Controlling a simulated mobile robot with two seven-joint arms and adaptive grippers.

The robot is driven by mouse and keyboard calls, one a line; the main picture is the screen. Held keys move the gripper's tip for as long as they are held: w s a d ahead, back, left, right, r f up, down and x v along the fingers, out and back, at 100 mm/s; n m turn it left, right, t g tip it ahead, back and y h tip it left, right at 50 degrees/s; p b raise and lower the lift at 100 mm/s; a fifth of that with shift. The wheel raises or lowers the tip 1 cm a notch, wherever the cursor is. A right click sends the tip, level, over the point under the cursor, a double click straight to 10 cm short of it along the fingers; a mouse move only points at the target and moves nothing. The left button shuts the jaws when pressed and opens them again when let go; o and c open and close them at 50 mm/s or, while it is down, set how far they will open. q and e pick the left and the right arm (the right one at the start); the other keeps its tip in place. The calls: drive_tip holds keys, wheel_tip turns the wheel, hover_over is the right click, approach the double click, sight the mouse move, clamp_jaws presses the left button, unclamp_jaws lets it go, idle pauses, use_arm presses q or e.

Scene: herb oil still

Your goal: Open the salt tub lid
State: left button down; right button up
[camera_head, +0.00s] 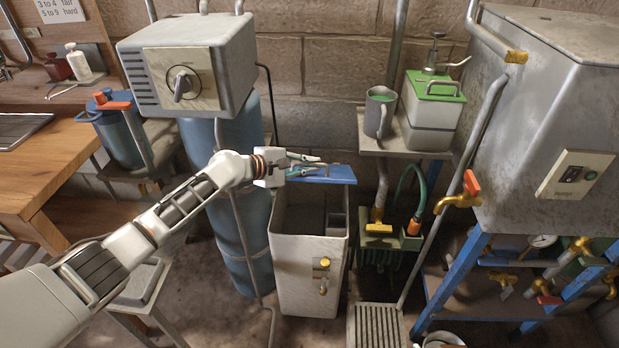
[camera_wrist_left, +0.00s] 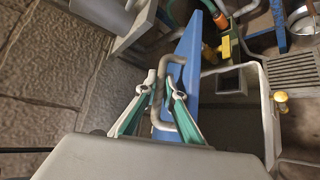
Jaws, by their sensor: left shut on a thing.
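The salt tub (camera_head: 308,285) is a tall off-white bin with a brass tap on its front. Its blue lid (camera_head: 335,174) is raised at the back, so the dark inside of the tub shows. In the left wrist view the blue lid (camera_wrist_left: 192,60) stands tilted up beside the tub's open mouth. My left gripper (camera_head: 308,164) is at the lid. Its green-padded fingers (camera_wrist_left: 170,88) are shut on the lid's grey bar handle (camera_wrist_left: 158,84). My right gripper is in neither view.
A blue cylinder (camera_head: 233,200) stands close left of the tub under a grey box (camera_head: 188,62). To the right are a shelf with a grey mug (camera_head: 377,112) and a green-topped pump tank (camera_head: 430,110), a green hose (camera_head: 409,178), and a large metal still (camera_head: 545,120).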

use_arm(q)
drive_tip(key=shift+w+r, duration=0.65)
drive_tip(key=shift+r, duration=0.15)
drive_tip(key=c, duration=2.4)
unclamp_jaws()
drive_tip(key=shift+f, duration=0.1)
drive_tip(key=shift+s+a, duration=0.1)
drive_tip(key=v, duration=1.1)
drive_tip(key=shift+s+a+r, duration=0.2)
drive_tip(key=shift+a+r, duration=0.05)
